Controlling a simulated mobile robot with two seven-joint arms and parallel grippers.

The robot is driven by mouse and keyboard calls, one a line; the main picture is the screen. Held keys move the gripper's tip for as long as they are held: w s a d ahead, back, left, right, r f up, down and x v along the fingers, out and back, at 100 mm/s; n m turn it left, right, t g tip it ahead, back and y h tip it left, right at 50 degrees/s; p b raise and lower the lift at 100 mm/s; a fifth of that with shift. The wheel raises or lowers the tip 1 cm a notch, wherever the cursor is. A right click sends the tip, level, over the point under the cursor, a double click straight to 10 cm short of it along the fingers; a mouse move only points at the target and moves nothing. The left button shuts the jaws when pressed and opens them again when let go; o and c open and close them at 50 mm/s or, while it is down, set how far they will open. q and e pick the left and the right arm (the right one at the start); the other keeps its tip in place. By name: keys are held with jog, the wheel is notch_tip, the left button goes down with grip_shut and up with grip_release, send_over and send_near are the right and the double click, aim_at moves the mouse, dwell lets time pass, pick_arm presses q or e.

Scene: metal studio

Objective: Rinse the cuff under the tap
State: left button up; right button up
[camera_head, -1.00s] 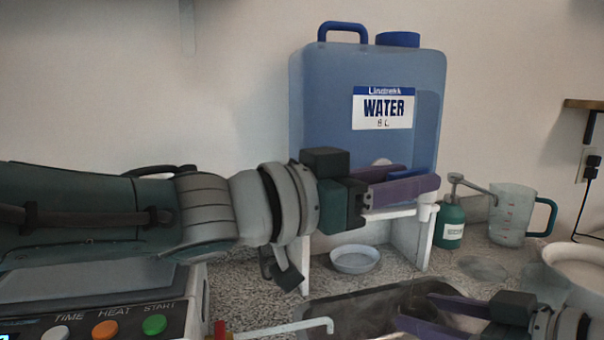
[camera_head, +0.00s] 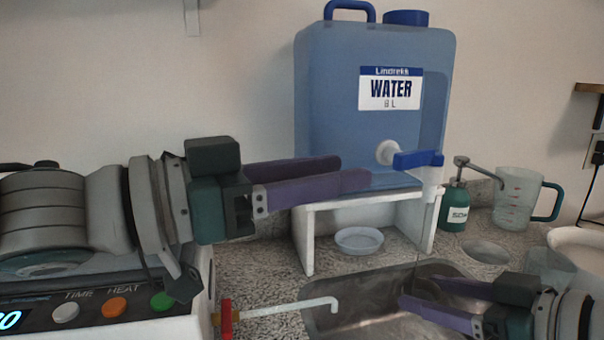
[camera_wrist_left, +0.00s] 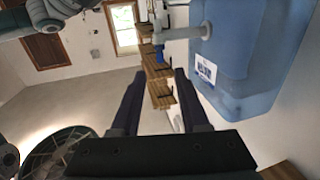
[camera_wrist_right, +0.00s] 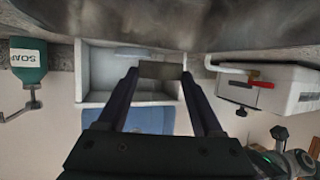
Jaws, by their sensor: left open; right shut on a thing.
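The water container (camera_head: 368,120) stands on a white stand and has a white tap with a blue lever (camera_head: 418,160) pointing right. A faint pale streak below the tap's spout looks like a thin stream of water. My left gripper (camera_head: 355,172) is open and empty, left of the tap and apart from it; the lever also shows in the left wrist view (camera_wrist_left: 158,45). My right gripper (camera_head: 415,291) is low over the metal sink (camera_head: 345,315). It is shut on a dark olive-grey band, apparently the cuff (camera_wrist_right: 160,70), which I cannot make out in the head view.
A shallow bowl (camera_head: 359,240) sits under the stand (camera_head: 303,240). A green soap bottle (camera_head: 454,207) and a clear jug (camera_head: 515,200) stand to the right. A control box (camera_head: 100,318) and a white pipe with a red handle (camera_head: 227,318) are at the left front.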

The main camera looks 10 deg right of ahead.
pick_arm(q)
jog(key=shift+v, duration=0.95)
jog(key=shift+o, duration=0.2)
jog(key=shift+o, duration=0.4)
jog(key=shift+s+d+f, duration=0.1)
jog(key=shift+s+f, duration=0.05)
jog(key=m+t+y, duration=0.9)
jog(key=t, duration=0.2)
send_near(407, 163)
jog(key=x, duration=1.1)
